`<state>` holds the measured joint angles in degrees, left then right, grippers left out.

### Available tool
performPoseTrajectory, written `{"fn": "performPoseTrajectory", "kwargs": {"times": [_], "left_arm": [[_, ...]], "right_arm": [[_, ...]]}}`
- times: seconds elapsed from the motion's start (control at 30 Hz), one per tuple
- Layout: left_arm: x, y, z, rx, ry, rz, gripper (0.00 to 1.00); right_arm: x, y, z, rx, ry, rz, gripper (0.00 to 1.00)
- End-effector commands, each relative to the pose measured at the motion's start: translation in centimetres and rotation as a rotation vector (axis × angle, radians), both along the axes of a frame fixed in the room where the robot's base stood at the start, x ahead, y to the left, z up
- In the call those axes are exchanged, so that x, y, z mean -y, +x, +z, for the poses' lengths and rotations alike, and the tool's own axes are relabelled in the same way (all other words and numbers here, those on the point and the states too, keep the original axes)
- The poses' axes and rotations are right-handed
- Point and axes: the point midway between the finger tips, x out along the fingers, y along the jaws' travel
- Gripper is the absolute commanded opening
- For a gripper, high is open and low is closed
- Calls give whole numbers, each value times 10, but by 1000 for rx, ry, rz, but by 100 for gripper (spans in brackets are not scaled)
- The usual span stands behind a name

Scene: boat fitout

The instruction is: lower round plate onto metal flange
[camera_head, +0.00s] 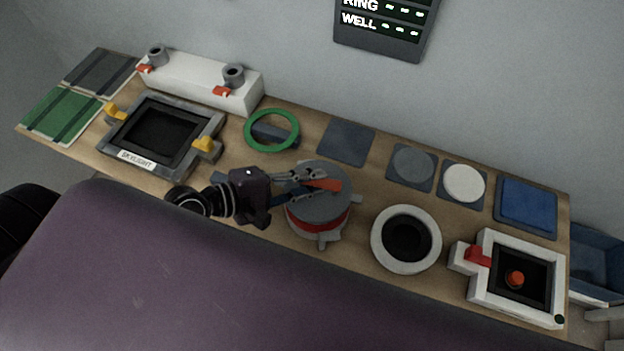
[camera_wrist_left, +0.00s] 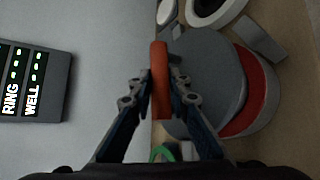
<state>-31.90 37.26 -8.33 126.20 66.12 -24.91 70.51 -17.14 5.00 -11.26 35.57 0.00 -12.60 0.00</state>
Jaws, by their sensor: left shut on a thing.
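The grey round plate (camera_head: 312,207) has an orange handle (camera_head: 325,184) on top. My left gripper (camera_head: 300,181) reaches in from the left and is shut on this handle; the left wrist view shows the handle (camera_wrist_left: 160,80) between both fingers. The plate (camera_wrist_left: 215,75) is over a round pale base with a red band (camera_head: 322,225) and side tabs, seemingly the metal flange (camera_head: 328,238). The red band also shows in the left wrist view (camera_wrist_left: 260,95). I cannot tell whether plate and base touch. My right gripper is not in view.
A white ring with a dark middle (camera_head: 380,240) and a white square frame (camera_head: 485,300) stand to the right. A green ring (camera_head: 252,143) lies behind the gripper. A skylight frame (camera_head: 138,156) is at left. Flat pads and discs line the back.

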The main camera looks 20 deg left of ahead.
Motion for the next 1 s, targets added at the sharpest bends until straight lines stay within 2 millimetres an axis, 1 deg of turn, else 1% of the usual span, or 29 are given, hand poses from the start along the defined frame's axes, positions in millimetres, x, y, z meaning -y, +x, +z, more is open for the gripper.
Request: {"fn": "performPoseTrajectory", "kwargs": {"times": [0.03, 0.1, 0.47, 0.67, 1.0], "left_arm": [[0, 0, -4, 2, -2, 1, 0], [0, 0, -7, 2, -2, 1, 0], [0, 1, -24, 4, 0, 0, 0], [0, 1, -34, 3, -1, 1, 0], [0, 1, -49, 4, -1, 0, 0]], "right_arm": [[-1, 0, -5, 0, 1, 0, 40], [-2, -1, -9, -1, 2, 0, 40], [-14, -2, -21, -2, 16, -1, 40], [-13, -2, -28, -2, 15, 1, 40], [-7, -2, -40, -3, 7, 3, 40]]}}
